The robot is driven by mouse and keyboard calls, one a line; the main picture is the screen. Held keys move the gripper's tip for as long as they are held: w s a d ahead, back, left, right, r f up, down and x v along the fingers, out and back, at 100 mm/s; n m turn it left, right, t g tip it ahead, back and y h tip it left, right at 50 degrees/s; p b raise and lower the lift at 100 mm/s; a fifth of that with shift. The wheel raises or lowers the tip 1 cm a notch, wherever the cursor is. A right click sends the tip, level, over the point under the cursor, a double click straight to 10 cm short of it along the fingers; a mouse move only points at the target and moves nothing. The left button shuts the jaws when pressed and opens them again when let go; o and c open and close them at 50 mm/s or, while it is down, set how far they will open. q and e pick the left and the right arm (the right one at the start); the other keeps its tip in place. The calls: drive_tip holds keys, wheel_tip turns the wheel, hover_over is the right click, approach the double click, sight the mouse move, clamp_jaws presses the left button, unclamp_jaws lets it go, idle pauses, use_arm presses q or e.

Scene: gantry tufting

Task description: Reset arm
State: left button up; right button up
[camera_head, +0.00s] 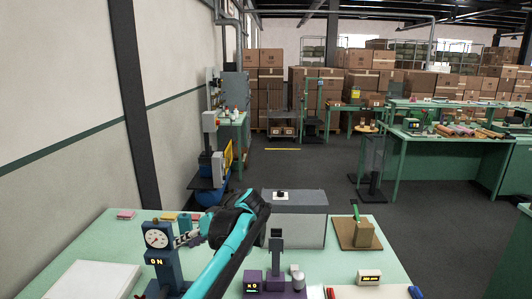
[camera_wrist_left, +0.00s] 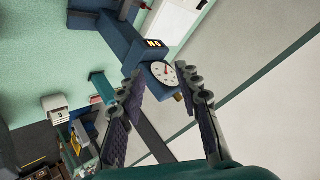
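My left gripper (camera_head: 184,239) is over the left part of the green bench, its fingers pointing left towards a dark blue device (camera_head: 161,265). This device has a round white dial and a lit "ON" display. In the left wrist view the two fingers (camera_wrist_left: 160,72) stand apart with nothing seen between them. The device's dial (camera_wrist_left: 162,73) shows beyond the fingertips; whether they touch it, I cannot tell. My right gripper is not in view.
The green bench (camera_head: 100,235) also holds a white panel (camera_head: 95,281), a grey box (camera_head: 296,219), a purple device (camera_head: 277,277), a brown board with a green-handled block (camera_head: 358,234) and a small display (camera_head: 369,277). A wall is at left; floor is open beyond the bench.

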use_arm(q)
drive_tip(key=s+d+f+m+t+h+b, duration=0.2)
drive_tip(key=s+f+h, duration=0.3)
drive_tip(key=s+f, duration=0.4)
drive_tip(key=s+d+f+m+t+h+b, duration=0.2)
drive_tip(key=s+f+m+h, duration=0.2)
drive_tip(key=s+f, duration=0.6)
drive_tip(key=s+m, duration=0.1)
drive_tip(key=s, duration=0.7)
drive_tip(key=shift+s+h, duration=0.2)
drive_tip(key=shift+h, duration=0.2)
drive_tip(key=shift+o, duration=0.3)
drive_tip(key=shift+f, duration=0.1)
